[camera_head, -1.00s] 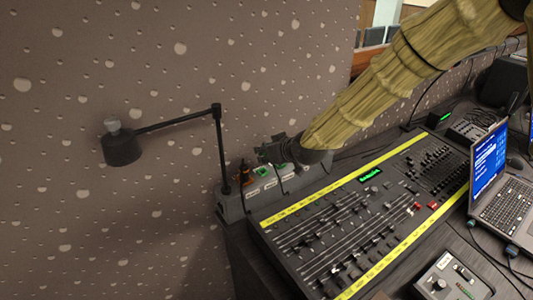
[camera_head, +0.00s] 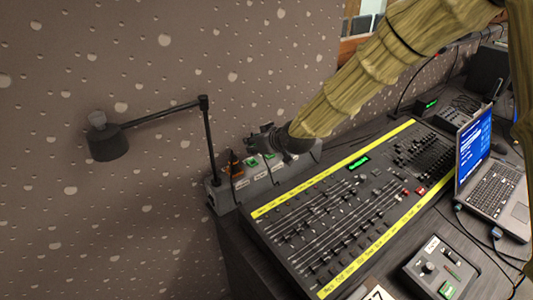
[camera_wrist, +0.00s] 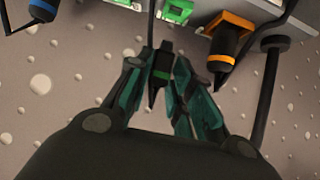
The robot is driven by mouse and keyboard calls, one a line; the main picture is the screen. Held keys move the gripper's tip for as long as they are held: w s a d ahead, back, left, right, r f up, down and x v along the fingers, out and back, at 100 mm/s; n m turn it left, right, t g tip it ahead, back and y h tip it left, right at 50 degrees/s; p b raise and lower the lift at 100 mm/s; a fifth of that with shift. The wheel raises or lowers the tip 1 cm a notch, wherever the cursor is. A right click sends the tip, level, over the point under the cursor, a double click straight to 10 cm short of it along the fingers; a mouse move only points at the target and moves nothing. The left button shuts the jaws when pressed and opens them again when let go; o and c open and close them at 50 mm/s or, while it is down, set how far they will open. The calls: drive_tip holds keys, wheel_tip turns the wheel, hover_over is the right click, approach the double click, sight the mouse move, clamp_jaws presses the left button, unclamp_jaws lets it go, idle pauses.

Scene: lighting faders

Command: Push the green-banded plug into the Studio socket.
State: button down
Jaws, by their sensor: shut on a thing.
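My gripper (camera_wrist: 163,72) is shut on the green-banded plug (camera_wrist: 161,68), a black plug with a green ring, in the wrist view. The plug is apart from the socket strip (camera_wrist: 203,18), with a gap between them. A green socket (camera_wrist: 177,10) is just above the plug in this view. An orange-banded plug (camera_wrist: 229,38) sits in an orange socket to its right. In the head view, my gripper (camera_head: 265,141) is above the strip (camera_head: 226,198), close to a green socket (camera_head: 252,161). The socket labels are too small to read, so I cannot tell which is Studio.
A blue-banded plug (camera_wrist: 41,9) is at the upper left of the wrist view. A lamp (camera_head: 108,143) on a jointed black arm rises beside the strip. The mixing desk (camera_head: 350,205) lies in front, with a laptop (camera_head: 495,165) at right. The wall stands behind.

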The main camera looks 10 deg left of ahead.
drive_tip(key=w+d+r+p, duration=0.2)
drive_tip(key=w+d+p, duration=0.3)
drive_tip(key=p, duration=0.5)
drive_tip(key=shift+r, duration=0.4)
drive_tip(key=shift+f, duration=0.15)
drive_tip(key=shift+f+b, duration=1)
drive_tip(key=shift+f, duration=1.65)
drive_tip(key=shift+a+f+b, duration=0.1)
drive_tip(key=shift+f+b, duration=0.85)
drive_tip(key=shift+f, duration=0.05)
idle(0.4)
drive_tip(key=shift+s+f, duration=0.2)
idle(0.5)
drive_tip(key=c, duration=1.2)
unclamp_jaws()
drive_tip(key=shift+w, duration=0.15)
